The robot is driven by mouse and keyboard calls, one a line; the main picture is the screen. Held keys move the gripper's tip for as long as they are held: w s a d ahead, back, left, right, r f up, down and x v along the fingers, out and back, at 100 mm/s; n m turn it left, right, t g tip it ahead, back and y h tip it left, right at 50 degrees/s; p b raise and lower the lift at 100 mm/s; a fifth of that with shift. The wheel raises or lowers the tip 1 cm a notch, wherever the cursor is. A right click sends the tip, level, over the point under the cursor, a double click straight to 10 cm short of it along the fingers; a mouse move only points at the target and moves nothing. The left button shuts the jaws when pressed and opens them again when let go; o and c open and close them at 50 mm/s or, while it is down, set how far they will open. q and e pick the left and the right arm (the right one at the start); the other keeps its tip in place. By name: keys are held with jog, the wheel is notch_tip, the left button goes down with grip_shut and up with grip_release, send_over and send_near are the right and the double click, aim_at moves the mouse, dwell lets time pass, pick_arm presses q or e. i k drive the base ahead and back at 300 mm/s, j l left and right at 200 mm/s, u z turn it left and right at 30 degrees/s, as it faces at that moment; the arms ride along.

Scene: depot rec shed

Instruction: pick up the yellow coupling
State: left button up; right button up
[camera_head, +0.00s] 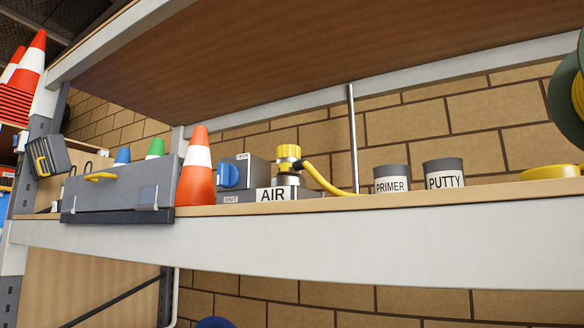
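The yellow coupling (288,152) stands upright on the shelf, a little left of the picture's middle. It has a ribbed yellow top and sits on a grey fitting behind a white AIR label (277,194). A yellow hose (325,183) curves from its right side down onto the shelf. Neither of my grippers shows in the head view.
The shelf (380,250) has a deep pale front edge and a wooden board (250,60) above. Left of the coupling are a grey box with a blue knob (229,175), an orange cone (197,170) and a grey toolbox (115,195). PRIMER (391,180) and PUTTY (443,174) cans stand right, beyond a metal rod (353,140).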

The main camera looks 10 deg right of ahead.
aim_at(290, 162)
jog(key=i+j+z, duration=0.7)
jog(key=i, duration=0.1)
